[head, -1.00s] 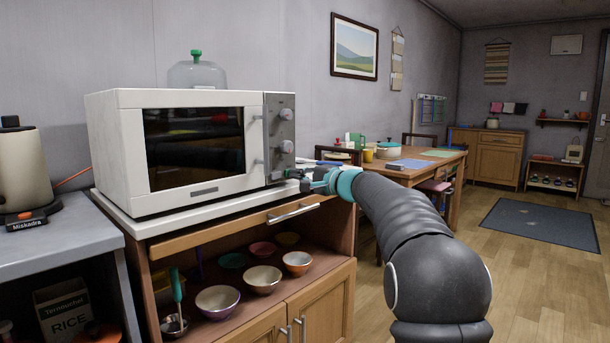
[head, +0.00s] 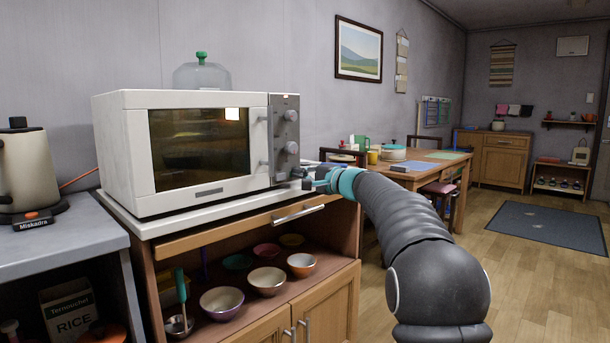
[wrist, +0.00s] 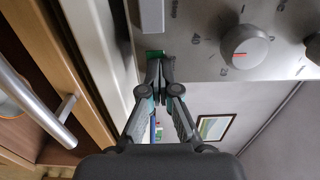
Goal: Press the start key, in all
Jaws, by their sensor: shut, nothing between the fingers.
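The white microwave (head: 112,150) stands on a counter, with a grey control panel (head: 285,148) on its right side. Its window (head: 200,150) glows warm from inside, with a bright patch at the upper right. My gripper (head: 303,176) is shut and empty, its fingertips at the lower part of the panel. In the wrist view, the closed fingertips (wrist: 158,68) are against or right in front of a green key (wrist: 154,55) on the panel. The fingers partly cover this key, and in the head view it is hidden.
Panel knobs (wrist: 244,47) lie right of the fingertips in the wrist view. A drawer handle (head: 299,214) juts out below the microwave, above a shelf with several bowls (head: 267,281). A kettle (head: 26,172) stands at the left. Open floor (head: 500,270) lies to the right.

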